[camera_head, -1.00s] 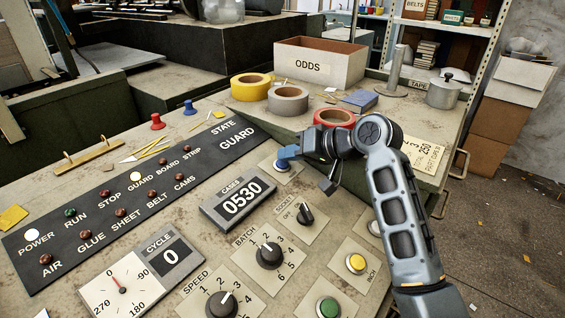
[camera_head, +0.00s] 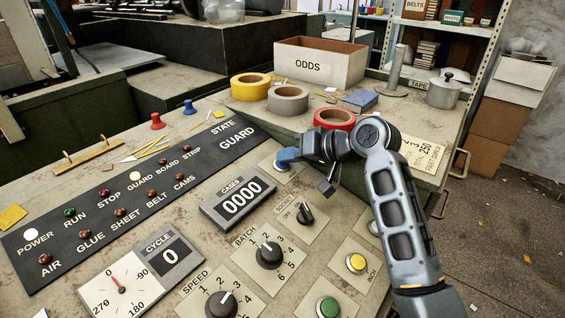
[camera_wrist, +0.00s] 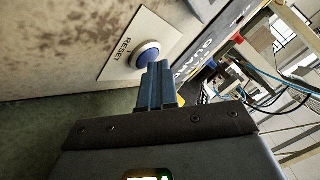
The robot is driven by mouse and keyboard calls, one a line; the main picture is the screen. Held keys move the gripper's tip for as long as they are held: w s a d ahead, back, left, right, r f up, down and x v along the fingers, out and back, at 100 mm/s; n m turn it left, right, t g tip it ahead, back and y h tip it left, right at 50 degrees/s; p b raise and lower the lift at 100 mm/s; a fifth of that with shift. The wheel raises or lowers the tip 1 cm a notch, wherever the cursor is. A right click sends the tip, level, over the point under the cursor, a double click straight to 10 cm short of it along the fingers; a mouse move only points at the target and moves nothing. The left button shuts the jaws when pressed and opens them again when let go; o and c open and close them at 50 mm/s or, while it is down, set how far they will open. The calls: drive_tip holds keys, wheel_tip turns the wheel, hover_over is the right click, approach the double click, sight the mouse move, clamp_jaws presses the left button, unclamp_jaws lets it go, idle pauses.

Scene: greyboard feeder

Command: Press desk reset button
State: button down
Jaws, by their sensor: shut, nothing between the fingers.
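The reset button is a round blue button with a pale rim on a white plate marked RESET; it shows in the wrist view (camera_wrist: 147,55). In the head view its plate (camera_head: 272,167) is partly hidden behind my gripper (camera_head: 284,157). My gripper's blue fingers are shut and empty, and they also show in the wrist view (camera_wrist: 158,82). Their tips are right at the button's edge; I cannot tell whether they touch it.
Near the gripper are the SOCKET knob (camera_head: 305,213), the BATCH knob (camera_head: 268,255) and a yellow INCH button (camera_head: 356,263). A red tape roll (camera_head: 334,118) lies just behind the arm. The STATE GUARD lamp panel (camera_head: 130,195) runs along the left.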

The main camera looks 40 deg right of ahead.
idle(0.4)
drive_tip(key=shift+s+r+p, duration=0.2)
drive_tip(key=shift+r+p, duration=0.6)
drive_tip(key=shift+p, duration=0.2)
drive_tip(key=r+p, duration=0.2)
drive_tip(key=s+r+p, duration=0.1)
drive_tip(key=r+p, duration=0.1)
drive_tip(key=shift+s+d+r+p, duration=0.1)
drive_tip(key=shift+d+r+p, duration=0.05)
drive_tip(key=shift+r+p, duration=0.25)
idle(0.5)
